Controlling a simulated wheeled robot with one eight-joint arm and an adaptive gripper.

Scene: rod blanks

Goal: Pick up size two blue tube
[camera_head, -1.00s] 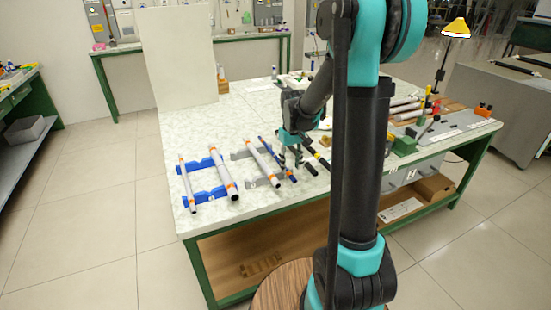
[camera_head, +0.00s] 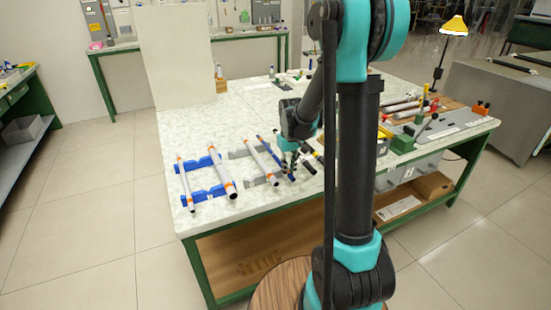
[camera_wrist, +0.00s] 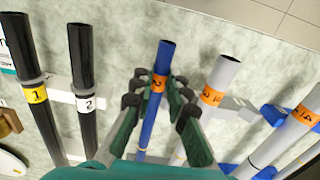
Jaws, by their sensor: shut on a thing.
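The blue tube (camera_wrist: 151,115) has an orange label band near its far end; the mark on it looks like a 2 but is hard to read. In the wrist view it runs between the fingers of my gripper (camera_wrist: 160,100). My gripper is shut on this tube, with fingers on both sides just below the label.
A white tube with an orange band (camera_wrist: 213,90) lies close on the right, with more white tubes beyond on blue holders (camera_head: 208,193). Two black tubes lie on the left, one labelled 1 (camera_wrist: 35,92), the other 2 (camera_wrist: 85,100). A white panel (camera_head: 183,55) stands behind.

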